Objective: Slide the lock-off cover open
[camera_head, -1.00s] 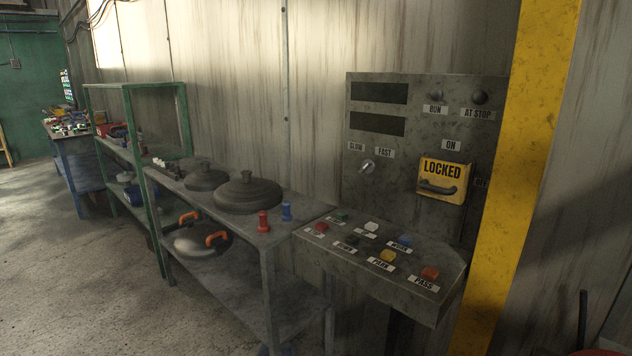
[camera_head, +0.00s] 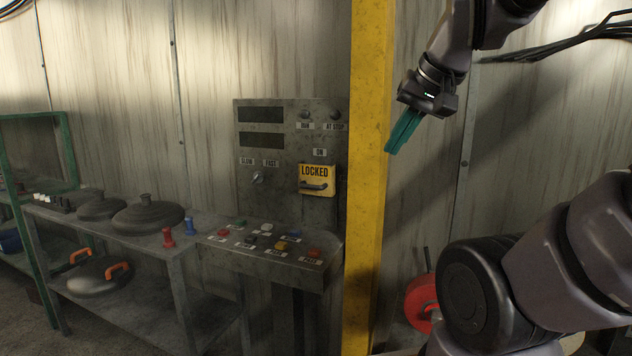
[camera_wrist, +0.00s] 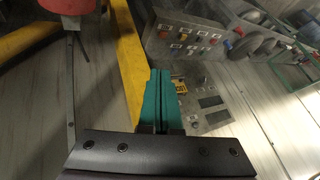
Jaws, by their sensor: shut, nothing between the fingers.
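The lock-off cover (camera_head: 317,180) is a yellow plate marked LOCKED with a dark handle, on the upright face of the grey control panel (camera_head: 262,212). It sits below the ON label and hides what is behind it. In the wrist view a small part of the yellow cover (camera_wrist: 182,87) shows beside the fingers. My gripper (camera_head: 392,148), with teal fingers, is shut and empty. In the head view it is up and to the right of the cover, across the yellow post, apart from the panel. The fingers also show in the wrist view (camera_wrist: 162,85).
A yellow post (camera_head: 367,180) stands just right of the panel. A shelf table (camera_head: 115,225) with dark lids and red and blue pegs is at left. Colored buttons (camera_head: 265,241) cover the sloped desk. A red round object (camera_head: 422,302) is low at right.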

